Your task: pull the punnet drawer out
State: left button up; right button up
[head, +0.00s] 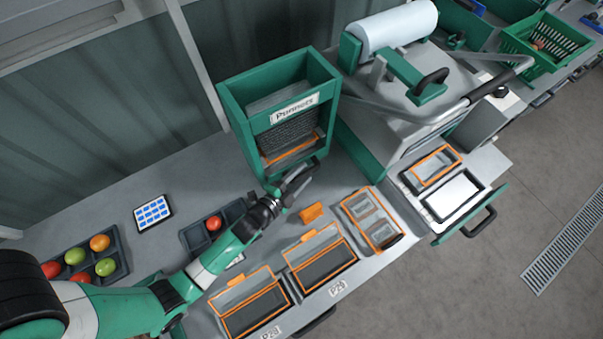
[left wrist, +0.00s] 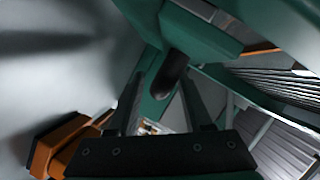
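The green punnet dispenser (head: 232,100), labelled "Punnets", stands at the back middle of the bench, with stacked punnets behind its open front. My left gripper (head: 298,183) is at the foot of its front. In the left wrist view, my left gripper (left wrist: 162,82) has its two fingers apart. A dark rounded knob (left wrist: 173,72) on a green part shows between and beyond the fingertips; I cannot tell whether they touch it. The drawer front is mostly hidden behind my left gripper in the head view. My right gripper is not in view.
Orange-rimmed punnets (head: 322,262) line the front edge. A tomato tray (head: 122,252) sits at left. The sealing machine (head: 400,140) stands right, its handled tray (head: 470,222) out over the edge.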

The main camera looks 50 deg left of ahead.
pick_arm(q)
grip_shut()
dwell(1.2)
